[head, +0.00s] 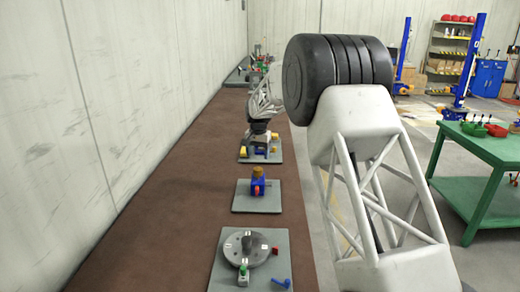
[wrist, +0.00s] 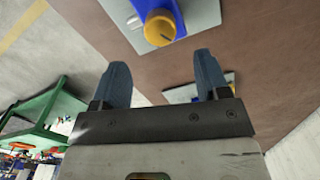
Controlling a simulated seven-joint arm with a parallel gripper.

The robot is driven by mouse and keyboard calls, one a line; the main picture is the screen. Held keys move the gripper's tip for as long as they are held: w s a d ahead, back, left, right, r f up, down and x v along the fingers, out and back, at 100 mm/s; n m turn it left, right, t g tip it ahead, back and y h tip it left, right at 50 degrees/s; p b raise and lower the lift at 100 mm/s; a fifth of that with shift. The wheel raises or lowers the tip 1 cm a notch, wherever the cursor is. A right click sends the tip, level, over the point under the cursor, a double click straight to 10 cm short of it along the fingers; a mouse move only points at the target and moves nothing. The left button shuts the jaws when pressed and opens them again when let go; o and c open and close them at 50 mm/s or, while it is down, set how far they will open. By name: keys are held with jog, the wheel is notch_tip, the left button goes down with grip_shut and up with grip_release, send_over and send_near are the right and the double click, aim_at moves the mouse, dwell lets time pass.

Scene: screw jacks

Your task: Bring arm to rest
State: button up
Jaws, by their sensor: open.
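In the wrist view my gripper (wrist: 161,58) has its two blue-grey fingers spread apart with nothing between them. Past the fingertips is a blue screw jack with a round orange-yellow top (wrist: 160,27) on a grey plate (wrist: 205,14); the gripper is clear of it. In the head view a blue jack with a gold-brown top (head: 258,181) stands on a grey plate (head: 242,203) on the bench. My large arm links fill the middle and right of the head view. The gripper's fingers cannot be made out there.
The brown bench (head: 160,205) runs along a pale wall, with bare surface on its left. A green table (head: 485,150) with bins stands right; blue posts and shelves stand behind.

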jog(key=s+d+r, duration=0.5)
jog(key=s, duration=0.6)
jog(key=s+d+r+n+t, duration=0.1)
jog(key=s+d+r, duration=0.5)
jog(key=s, duration=0.4)
jog(key=s+d+r, duration=0.5)
jog(key=s, duration=0.6)
jog(key=s+d+f, duration=0.2)
jog(key=s, duration=0.9)
jog(key=s+d+f+n+t, duration=0.1)
jog(key=s+d+f, duration=0.1)
jog(key=s, duration=1)
jog(key=s+d+f, duration=0.3)
jog(key=s, duration=0.8)
jog(key=shift+s+d+n+t, duration=0.2)
jog(key=shift+s+n+t, duration=0.1)
jog(key=shift+n, duration=0.1)
jog(key=shift+w, duration=0.15)
